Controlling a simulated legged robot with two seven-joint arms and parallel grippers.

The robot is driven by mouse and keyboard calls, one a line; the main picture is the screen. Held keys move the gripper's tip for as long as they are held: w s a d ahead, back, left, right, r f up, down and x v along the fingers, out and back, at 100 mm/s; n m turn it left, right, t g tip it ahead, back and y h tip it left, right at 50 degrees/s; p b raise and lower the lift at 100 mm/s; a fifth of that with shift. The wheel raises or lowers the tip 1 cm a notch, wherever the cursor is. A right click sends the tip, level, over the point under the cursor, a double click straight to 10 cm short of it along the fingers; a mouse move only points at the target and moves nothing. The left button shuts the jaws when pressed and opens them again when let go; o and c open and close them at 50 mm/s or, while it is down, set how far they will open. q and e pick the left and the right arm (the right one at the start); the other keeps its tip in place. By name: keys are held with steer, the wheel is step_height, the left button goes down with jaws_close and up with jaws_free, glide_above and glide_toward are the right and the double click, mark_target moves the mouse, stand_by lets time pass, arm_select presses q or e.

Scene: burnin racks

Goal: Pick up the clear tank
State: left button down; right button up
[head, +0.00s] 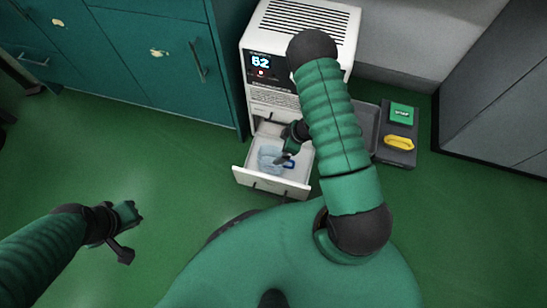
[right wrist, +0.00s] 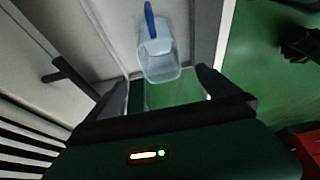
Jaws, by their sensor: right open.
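The clear tank (head: 268,158) is a pale see-through box with a blue part. It sits in the pulled-out white drawer (head: 268,184) of a white unit. In the right wrist view the clear tank (right wrist: 159,60) shows its blue handle, just beyond the fingertips. My right gripper (head: 287,152) is over the drawer, at the tank's right side. The right wrist view shows the right gripper (right wrist: 164,82) open, with nothing clearly held between its fingers. My left gripper (head: 124,230) is at the lower left over the floor, far from the tank; its jaw state is unclear.
The white unit (head: 260,98) with a lit display stands behind the drawer. A dark tray (head: 396,156) with a green box (head: 403,114) and a yellow item (head: 399,143) lies to the right. Teal cabinets (head: 150,50) line the back left. The green floor at left is clear.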

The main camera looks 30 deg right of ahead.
steer(key=b+x, duration=0.3)
steer(key=x, duration=0.1)
steer(key=b+x, duration=0.3)
steer(key=x, duration=0.2)
steer(key=s+b+x, duration=0.1)
steer(key=b+x, duration=0.2)
steer(key=x, duration=0.2)
steer(key=shift+d+f, duration=0.2)
steer(key=shift+w+r, duration=0.15)
steer(key=shift+r, duration=0.05)
steer(key=c, duration=1.6)
steer(key=shift+r+p, duration=0.1)
steer(key=shift+p, duration=0.2)
